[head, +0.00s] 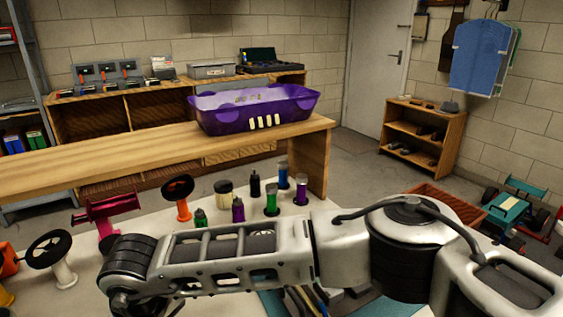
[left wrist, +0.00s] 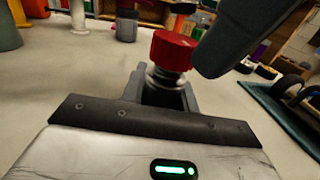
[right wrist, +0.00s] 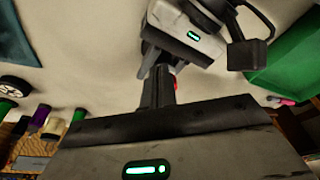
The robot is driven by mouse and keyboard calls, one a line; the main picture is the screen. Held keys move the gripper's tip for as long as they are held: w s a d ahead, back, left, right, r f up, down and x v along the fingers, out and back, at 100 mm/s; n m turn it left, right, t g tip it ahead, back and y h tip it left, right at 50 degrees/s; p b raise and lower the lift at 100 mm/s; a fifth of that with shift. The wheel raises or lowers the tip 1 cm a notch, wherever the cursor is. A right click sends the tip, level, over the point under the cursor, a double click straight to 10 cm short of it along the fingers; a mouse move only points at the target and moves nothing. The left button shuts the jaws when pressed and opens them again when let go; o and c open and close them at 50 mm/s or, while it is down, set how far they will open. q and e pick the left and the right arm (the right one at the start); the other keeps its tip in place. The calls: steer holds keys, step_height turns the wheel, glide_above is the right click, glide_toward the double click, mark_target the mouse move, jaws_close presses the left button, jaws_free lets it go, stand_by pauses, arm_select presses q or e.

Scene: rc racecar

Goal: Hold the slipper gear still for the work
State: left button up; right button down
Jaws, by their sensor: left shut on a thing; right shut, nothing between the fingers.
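The red slipper gear (left wrist: 172,48) sits on a silver ribbed shaft, upright in the left wrist view. My left gripper (left wrist: 163,90) is shut on its lower part. A dark bar (left wrist: 245,35), apparently a finger of my right gripper, slants in close beside the gear's right side; I cannot tell whether they touch. In the right wrist view my right gripper (right wrist: 159,84) is shut and empty, with my left gripper just beyond it. Only a sliver of the red gear (right wrist: 174,83) shows behind its fingers. In the head view my arm hides the gear and both grippers.
A purple bin (head: 250,105) stands on a wooden bench (head: 100,160) farther back. A green tray (right wrist: 290,50) and a teal mat (left wrist: 285,125) lie near the grippers.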

arm_select(q)
steer(key=shift+d, duration=0.1)
arm_select(e)
steer(key=a+v, duration=0.1)
steer(key=v, duration=0.4)
steer(key=shift+d+r, duration=0.3)
steer(key=shift+r, duration=0.25)
steer(key=shift+w, duration=0.1)
arm_select(q)
steer(key=o, duration=1.1)
steer(key=shift+v, duration=3.75)
